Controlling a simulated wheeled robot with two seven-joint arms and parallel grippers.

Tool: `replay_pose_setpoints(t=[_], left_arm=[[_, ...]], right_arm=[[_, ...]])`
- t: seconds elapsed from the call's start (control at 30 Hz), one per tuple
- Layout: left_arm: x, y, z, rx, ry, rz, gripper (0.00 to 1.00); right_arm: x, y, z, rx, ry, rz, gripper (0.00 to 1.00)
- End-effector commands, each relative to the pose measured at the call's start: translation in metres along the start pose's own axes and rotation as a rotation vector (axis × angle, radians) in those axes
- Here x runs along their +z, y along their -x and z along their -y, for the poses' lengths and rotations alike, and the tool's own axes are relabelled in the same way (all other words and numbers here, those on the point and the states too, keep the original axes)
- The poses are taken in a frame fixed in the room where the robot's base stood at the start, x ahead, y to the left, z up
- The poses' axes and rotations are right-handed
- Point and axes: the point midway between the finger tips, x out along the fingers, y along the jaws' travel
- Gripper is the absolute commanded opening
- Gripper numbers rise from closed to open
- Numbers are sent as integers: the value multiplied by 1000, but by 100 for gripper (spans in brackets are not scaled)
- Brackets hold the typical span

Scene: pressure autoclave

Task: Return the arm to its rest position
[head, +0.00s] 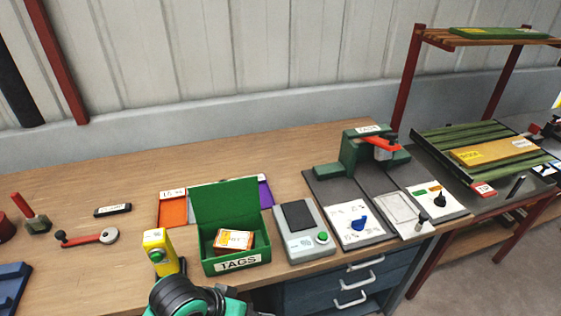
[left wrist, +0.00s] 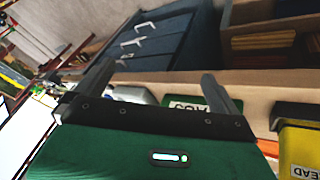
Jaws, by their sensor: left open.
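My left gripper (left wrist: 158,86) is open in the left wrist view, its two grey fingers apart with nothing between them. Its green and black body fills the bottom of that view. In the head view, a black and green arm part (head: 190,297) shows at the bottom edge, in front of the green TAGS box (head: 236,264); no fingers can be made out there. The box front also shows in the left wrist view (left wrist: 190,104), beyond the fingers. My right gripper is not in view.
A yellow device (head: 160,252) stands left of the box, and a grey button unit (head: 301,232) stands right of it. Blue drawers (head: 345,286) are under the bench (head: 90,190). A green press (head: 362,150) stands farther right. The left bench back is mostly clear.

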Motion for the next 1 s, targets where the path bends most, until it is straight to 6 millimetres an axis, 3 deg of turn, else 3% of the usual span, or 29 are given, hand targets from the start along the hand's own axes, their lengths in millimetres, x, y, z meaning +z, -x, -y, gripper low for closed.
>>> replay_pose_setpoints(t=[0.4, 0.7, 0.73, 1.0], left_arm=[[94, 5, 79, -238, 70, 19, 100], [158, 24, 120, -396, 75, 110, 100], [162, 22, 123, -405, 73, 119, 100], [176, -60, 152, -392, 74, 144, 100]], right_arm=[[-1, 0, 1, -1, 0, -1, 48], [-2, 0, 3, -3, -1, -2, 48], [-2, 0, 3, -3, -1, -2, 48], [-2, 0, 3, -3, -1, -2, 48]])
